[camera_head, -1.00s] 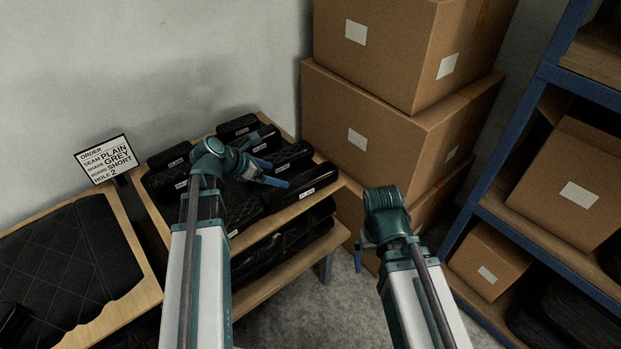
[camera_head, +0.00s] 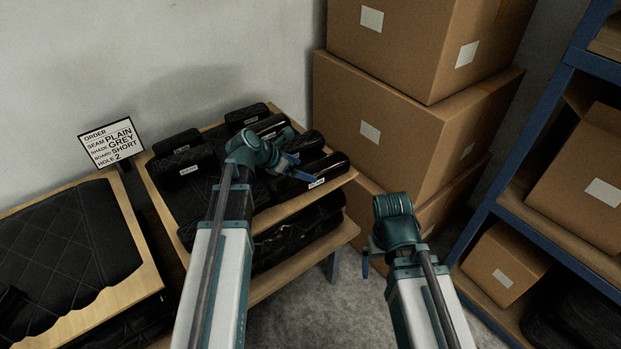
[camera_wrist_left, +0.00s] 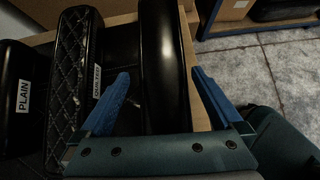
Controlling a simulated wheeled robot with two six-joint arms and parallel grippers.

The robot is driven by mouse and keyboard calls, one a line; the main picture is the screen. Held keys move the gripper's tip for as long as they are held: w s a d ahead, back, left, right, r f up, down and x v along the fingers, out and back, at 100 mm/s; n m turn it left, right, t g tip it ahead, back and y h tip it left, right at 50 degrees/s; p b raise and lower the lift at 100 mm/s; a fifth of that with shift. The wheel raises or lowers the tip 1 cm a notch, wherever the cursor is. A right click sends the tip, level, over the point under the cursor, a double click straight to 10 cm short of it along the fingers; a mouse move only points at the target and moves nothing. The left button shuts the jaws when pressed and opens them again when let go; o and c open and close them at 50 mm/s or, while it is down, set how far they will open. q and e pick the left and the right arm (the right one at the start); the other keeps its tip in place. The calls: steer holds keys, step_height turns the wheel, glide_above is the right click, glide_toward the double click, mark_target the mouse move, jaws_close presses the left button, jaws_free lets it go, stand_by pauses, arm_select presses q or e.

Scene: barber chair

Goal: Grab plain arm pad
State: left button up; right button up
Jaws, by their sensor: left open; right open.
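Several black arm pads with white labels lie on a wooden-topped rack (camera_head: 340,182). My left gripper (camera_head: 298,170) is open over the pads at the rack's right side. In the left wrist view, a smooth black pad (camera_wrist_left: 163,50) runs between the open blue fingers of this gripper (camera_wrist_left: 160,76); its label is not visible there. At the far left is a smooth pad (camera_wrist_left: 22,65) labelled PLAIN. My right gripper (camera_head: 368,262) hangs in front of the boxes, away from the pads.
An order sign (camera_head: 112,143) reads seam plain, shade grey, board short, hole 2. A quilted black panel (camera_head: 60,245) lies on a wooden board at left. Stacked cardboard boxes (camera_head: 390,120) stand behind the rack's right end. A blue shelf (camera_head: 535,145) stands at right.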

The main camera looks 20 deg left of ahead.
arm_select(q)
steer(key=f+b, duration=0.1)
steer(key=w+d+f+b, duration=0.1)
steer(key=f+b, duration=0.1)
steer(key=shift+w+d+f, duration=0.25)
steer(key=shift+d+f, duration=0.1)
steer(key=shift+f, duration=0.05)
steer(key=shift+w+d+f+b, duration=0.2)
steer(key=shift+w+d+b, duration=0.15)
steer(key=shift+b, duration=0.1)
steer(key=shift+r, duration=0.1)
steer(key=shift+s, duration=0.1)
jaws_close()
